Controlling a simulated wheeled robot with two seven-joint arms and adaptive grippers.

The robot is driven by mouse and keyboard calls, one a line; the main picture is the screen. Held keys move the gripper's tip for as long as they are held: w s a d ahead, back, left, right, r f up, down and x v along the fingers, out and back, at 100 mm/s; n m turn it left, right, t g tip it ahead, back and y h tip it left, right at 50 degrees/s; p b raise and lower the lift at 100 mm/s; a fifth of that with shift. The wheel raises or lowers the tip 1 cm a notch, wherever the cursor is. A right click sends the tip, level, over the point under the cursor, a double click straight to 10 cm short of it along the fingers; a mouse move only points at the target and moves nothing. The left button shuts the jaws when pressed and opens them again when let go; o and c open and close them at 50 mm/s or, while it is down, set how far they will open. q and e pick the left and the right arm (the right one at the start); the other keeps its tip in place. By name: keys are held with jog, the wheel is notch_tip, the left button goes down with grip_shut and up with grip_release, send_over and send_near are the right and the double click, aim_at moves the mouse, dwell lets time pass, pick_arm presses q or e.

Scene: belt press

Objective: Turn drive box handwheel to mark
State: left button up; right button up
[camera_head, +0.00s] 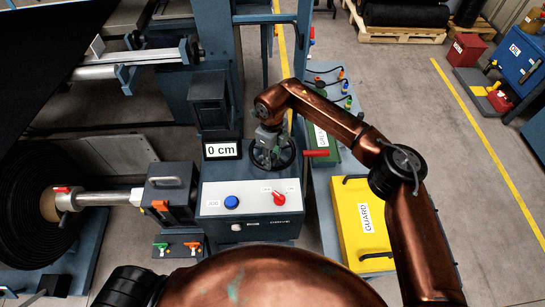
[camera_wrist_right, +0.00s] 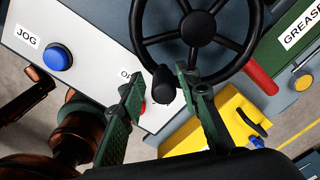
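The black spoked handwheel (camera_head: 287,157) is on top of the grey drive box (camera_head: 250,197), just right of a "0 cm" display (camera_head: 221,150). In the right wrist view the handwheel (camera_wrist_right: 196,28) fills the top middle, with its dark crank knob (camera_wrist_right: 163,88) at the near rim. My right gripper (camera_head: 268,141) is over the wheel, partly hiding it. In the wrist view my right gripper (camera_wrist_right: 160,88) has its green fingers apart, with the knob between their tips. I cannot see a clear grip on the knob. No mark on the wheel is readable. My left gripper is not visible.
A red handle (camera_head: 316,153) sticks out right of the wheel. A yellow GUARD box (camera_head: 355,205) stands to the right. The black roll (camera_head: 30,200) is at left.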

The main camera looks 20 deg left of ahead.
jog(key=shift+o, duration=0.2)
jog(key=shift+w+d+r, duration=0.1)
jog(key=shift+r, duration=0.05)
jog(key=shift+r, duration=0.3)
notch_tip(320, 180, up, 11)
dwell(0.6)
